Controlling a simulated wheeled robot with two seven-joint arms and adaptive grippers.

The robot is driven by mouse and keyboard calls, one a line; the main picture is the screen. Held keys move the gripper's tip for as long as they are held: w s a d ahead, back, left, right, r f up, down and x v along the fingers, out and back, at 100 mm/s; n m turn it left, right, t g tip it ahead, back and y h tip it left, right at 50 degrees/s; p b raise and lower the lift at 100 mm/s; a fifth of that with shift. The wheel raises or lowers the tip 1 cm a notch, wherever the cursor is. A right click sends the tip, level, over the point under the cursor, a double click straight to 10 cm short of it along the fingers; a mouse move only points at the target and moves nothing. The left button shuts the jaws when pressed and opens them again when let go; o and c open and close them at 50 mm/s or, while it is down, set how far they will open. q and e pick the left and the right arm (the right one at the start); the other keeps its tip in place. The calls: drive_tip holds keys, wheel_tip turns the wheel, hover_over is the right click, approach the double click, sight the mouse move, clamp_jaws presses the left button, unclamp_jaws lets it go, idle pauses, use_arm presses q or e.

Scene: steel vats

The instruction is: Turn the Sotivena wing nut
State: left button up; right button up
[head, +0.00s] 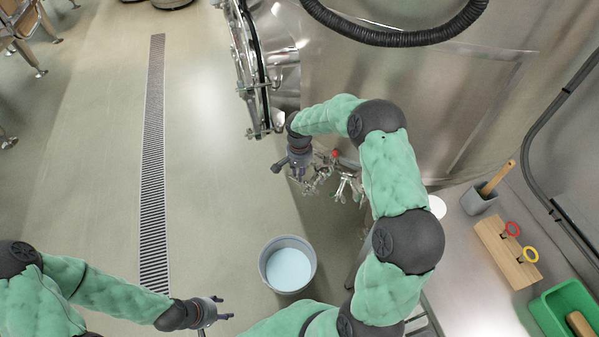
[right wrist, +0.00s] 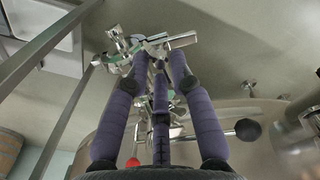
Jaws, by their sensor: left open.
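My right gripper (head: 300,162) is at the cluster of shiny metal fittings low on the front of the large steel vat. In the right wrist view its purple fingers (right wrist: 157,58) reach up to a shiny winged metal piece (right wrist: 181,40), which shows at and beyond the fingertips. I cannot tell whether the fingers grip it or only flank it. No label is readable, so I cannot confirm which fitting is the Sotivena wing nut. My left gripper (head: 222,309) is open and empty, low over the floor at the lower left, far from the fittings.
A bucket of pale blue liquid (head: 313,251) stands on the floor below the fittings. A red knob (head: 335,154) and a valve (head: 346,184) sit close to my right gripper. The open round hatch (head: 252,65) is above. A steel bench (head: 470,290) with tools is at right.

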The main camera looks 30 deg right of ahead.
wheel_tip(320, 180, up, 12)
idle(0.7)
idle(0.4)
drive_tip(key=s+a+f+n+y, duration=0.2)
drive_tip(key=s+a+f, duration=0.2)
drive_tip(key=a+f, duration=0.4)
drive_tip(key=s+a+f+n+y, duration=0.1)
drive_tip(key=s+a+f+n, duration=0.25)
drive_tip(key=a+f, duration=0.5)
drive_tip(key=s+a+f+n, duration=0.1)
drive_tip(key=s+a+f, duration=0.2)
drive_tip(key=s, duration=0.5)
drive_tip(key=s+a+f+n+y, duration=0.1)
drive_tip(key=s+a+f, duration=0.2)
drive_tip(key=s+f, duration=0.3)
drive_tip(key=s, duration=0.3)
drive_tip(key=shift+a, duration=0.4)
